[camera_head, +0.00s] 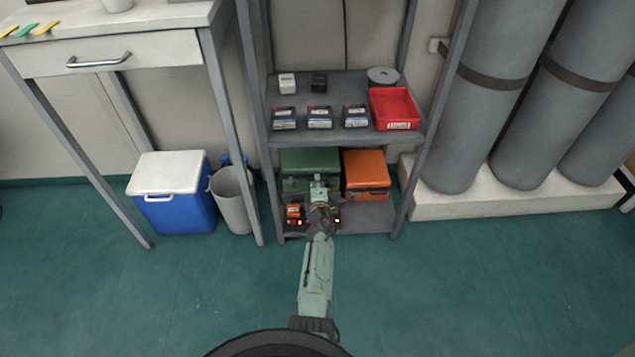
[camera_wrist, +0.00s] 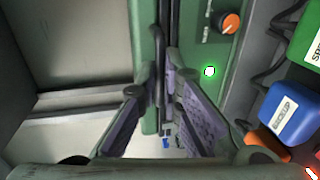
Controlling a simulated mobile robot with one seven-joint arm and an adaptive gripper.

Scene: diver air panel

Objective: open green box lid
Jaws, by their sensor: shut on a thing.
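The green box (camera_head: 300,160) sits on the lowest shelf, left of the orange box. Its lid looks closed in the head view. In the wrist view its lid (camera_wrist: 145,45) runs beside a dark seam, and the front panel (camera_wrist: 218,50) has an orange knob and a lit green lamp. My gripper (camera_head: 318,187) is at the front of the green box. In the wrist view my gripper (camera_wrist: 160,115) has its fingers on both sides of a dark, handle-like part at the lid's front edge. The exact contact is partly hidden by the fingers.
An orange box (camera_head: 366,172) stands right of the green one. Small devices (camera_head: 294,213) lie in front, close to my gripper. The shelf above (camera_head: 335,133) holds a red tray (camera_head: 394,108) and several small items. The floor in front is clear.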

